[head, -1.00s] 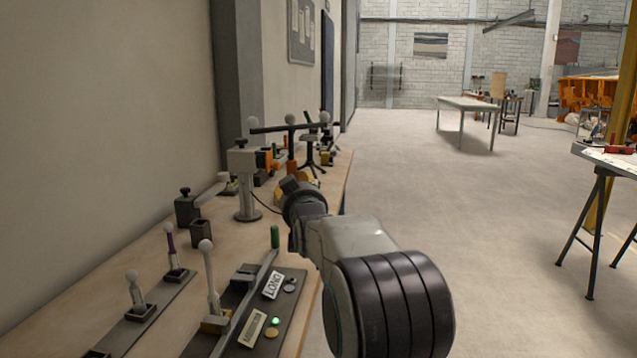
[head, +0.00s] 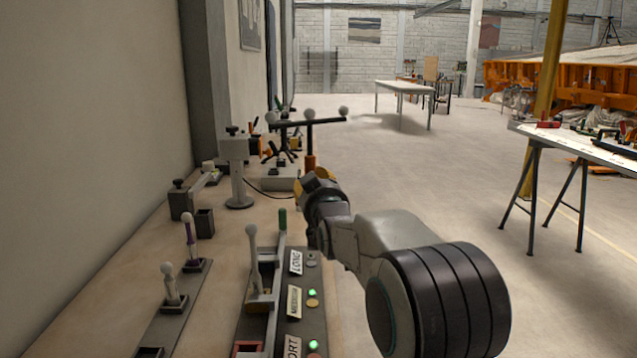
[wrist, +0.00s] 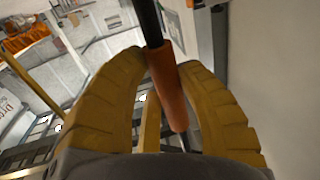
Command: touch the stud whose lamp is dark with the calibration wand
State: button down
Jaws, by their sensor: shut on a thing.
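My gripper (head: 318,178) is shut on the orange handle of the calibration wand (head: 310,162), a black crossbar with three pale balls, held upright above the bench's far part. In the wrist view the orange handle (wrist: 168,92) sits between the yellow fingers (wrist: 162,105), its black rod rising out of the picture. On the dark panel by the bench's right edge, the LONG lamp (head: 311,255) is dark, with a grey stud (head: 312,263) just below it. The MEDIUM lamp (head: 312,292) glows green above a brass stud (head: 313,303). The SHORT lamp (head: 313,345) also glows green; its stud is at the picture's bottom edge.
Ball-tipped sticks stand in holders left of the panel, including a tall white one (head: 253,258) and a purple one (head: 189,230). A green-handled bar (head: 282,222) lies beside the panel. A grey post (head: 237,175) stands farther back. A wall bounds the left; open floor lies right.

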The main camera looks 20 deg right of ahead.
jog(key=shift+f, duration=0.15)
jog(key=shift+f+b, duration=1.2)
jog(key=shift+f, duration=0.8)
jog(key=shift+f+b, duration=1.05)
jog(key=shift+b, duration=0.2)
jog(key=shift+r, duration=0.1)
